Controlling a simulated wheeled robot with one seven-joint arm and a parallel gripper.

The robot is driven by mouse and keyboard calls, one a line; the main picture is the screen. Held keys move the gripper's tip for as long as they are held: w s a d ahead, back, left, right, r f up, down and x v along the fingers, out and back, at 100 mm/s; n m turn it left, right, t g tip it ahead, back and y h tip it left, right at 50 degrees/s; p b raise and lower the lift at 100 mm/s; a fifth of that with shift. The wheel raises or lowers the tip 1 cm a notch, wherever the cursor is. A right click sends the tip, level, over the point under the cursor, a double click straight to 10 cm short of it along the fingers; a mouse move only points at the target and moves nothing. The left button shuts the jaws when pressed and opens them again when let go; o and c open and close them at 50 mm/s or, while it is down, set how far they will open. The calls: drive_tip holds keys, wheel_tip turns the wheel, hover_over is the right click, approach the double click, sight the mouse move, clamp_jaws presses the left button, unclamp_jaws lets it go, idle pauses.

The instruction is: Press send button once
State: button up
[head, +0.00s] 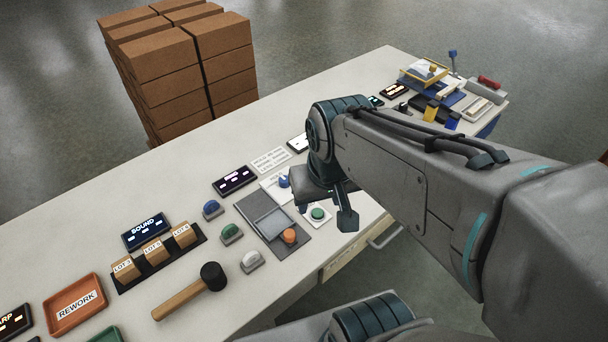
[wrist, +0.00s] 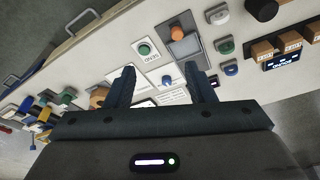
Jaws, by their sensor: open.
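The send button is a green round button (head: 317,213) on a small white plate on the bench. In the wrist view the green button (wrist: 144,48) has the label SEND beside it. My gripper (head: 328,208) is above the bench close to this button. In the wrist view my gripper (wrist: 160,72) is open and empty, with its two fingers apart. The green button shows beyond the fingertips, nearer the left finger. I cannot tell the exact height of the fingertips above it.
An orange button (head: 289,236) on a grey panel and a blue knob (head: 283,181) on a white plate are close by. A mallet (head: 190,291), lot blocks (head: 154,251) and a rework tray (head: 75,304) lie left. Stacked cartons (head: 180,75) stand behind the bench.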

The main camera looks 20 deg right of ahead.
clamp_jaws()
idle(1.5)
